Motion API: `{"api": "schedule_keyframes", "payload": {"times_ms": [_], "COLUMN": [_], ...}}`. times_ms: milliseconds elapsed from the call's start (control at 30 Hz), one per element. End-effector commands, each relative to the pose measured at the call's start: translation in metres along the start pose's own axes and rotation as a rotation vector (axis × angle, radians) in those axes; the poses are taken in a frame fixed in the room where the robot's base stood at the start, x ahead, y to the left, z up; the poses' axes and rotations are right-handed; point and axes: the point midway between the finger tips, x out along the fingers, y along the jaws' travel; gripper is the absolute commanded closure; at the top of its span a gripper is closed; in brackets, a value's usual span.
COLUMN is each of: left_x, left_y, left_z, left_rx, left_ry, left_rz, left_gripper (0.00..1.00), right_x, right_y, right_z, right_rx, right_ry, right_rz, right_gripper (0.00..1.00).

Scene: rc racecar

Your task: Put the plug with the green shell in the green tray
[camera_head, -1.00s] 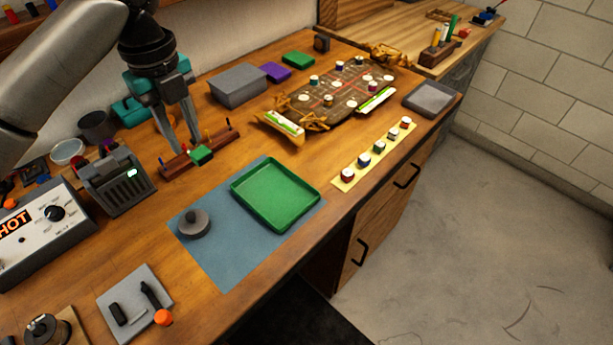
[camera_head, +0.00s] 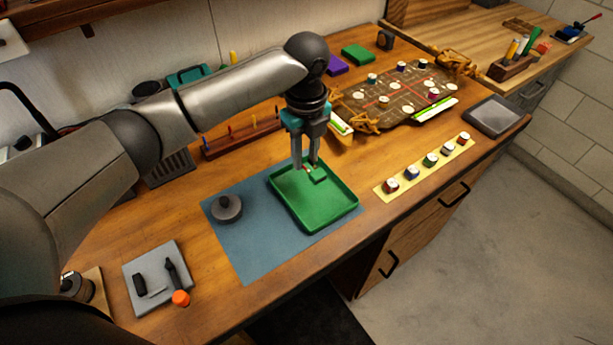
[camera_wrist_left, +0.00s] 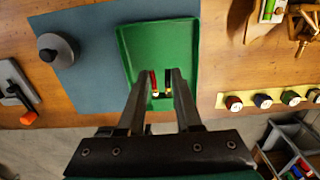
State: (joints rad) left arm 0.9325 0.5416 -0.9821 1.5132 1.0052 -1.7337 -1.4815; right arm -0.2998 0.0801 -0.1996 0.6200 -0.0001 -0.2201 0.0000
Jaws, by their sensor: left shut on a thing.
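The green tray (camera_head: 343,214) lies on a blue mat at the middle of the bench. It also shows in the left wrist view (camera_wrist_left: 185,30). My left gripper (camera_head: 307,166) points down over the back part of the tray. It is shut on the plug with the green shell (camera_head: 319,176), which is over the tray floor; I cannot tell whether it touches the floor. In the left wrist view, red and black parts and gold tips of the plug (camera_wrist_left: 161,90) show between my fingers (camera_wrist_left: 161,76); its green shell blends with the tray. My right gripper is not in view.
A grey round weight (camera_head: 227,208) sits on the blue mat (camera_head: 250,255), left of the tray. A wooden rack with pegs (camera_head: 240,138) stands behind. A yellow strip with several small pots (camera_head: 420,170) lies to the right, near the front edge.

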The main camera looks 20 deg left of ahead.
Motion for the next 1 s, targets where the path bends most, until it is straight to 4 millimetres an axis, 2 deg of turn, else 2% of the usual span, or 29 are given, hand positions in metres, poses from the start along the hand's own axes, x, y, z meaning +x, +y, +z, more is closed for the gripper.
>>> {"api": "schedule_keyframes", "payload": {"times_ms": [33, 333, 533, 933, 967, 1000], "left_x": [0.011, 0.035, 0.065, 0.070, 0.070, 0.069], "left_y": [0.001, 0.000, 0.001, 0.000, 0.000, 0.000], "left_z": [-0.001, -0.001, -0.001, -0.001, -0.001, -0.001], "left_rx": [0.001, 0.001, 0.001, 0.001, 0.001, 0.001], "left_ry": [0.001, 0.001, 0.001, 0.000, 0.000, 0.000], "left_rz": [0.003, 0.001, 0.002, 0.000, -0.001, -0.001], "left_gripper": [1.00, 1.00, 1.00, 1.00, 0.64, 0.60], "right_x": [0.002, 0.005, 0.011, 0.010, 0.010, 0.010], "right_y": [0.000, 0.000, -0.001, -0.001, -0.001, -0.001], "right_z": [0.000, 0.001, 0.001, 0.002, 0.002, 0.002], "right_rx": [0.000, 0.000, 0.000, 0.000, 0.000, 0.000], "right_ry": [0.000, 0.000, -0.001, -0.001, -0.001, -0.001], "right_rz": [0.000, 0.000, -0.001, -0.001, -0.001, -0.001], "right_gripper": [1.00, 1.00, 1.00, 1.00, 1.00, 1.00]}}
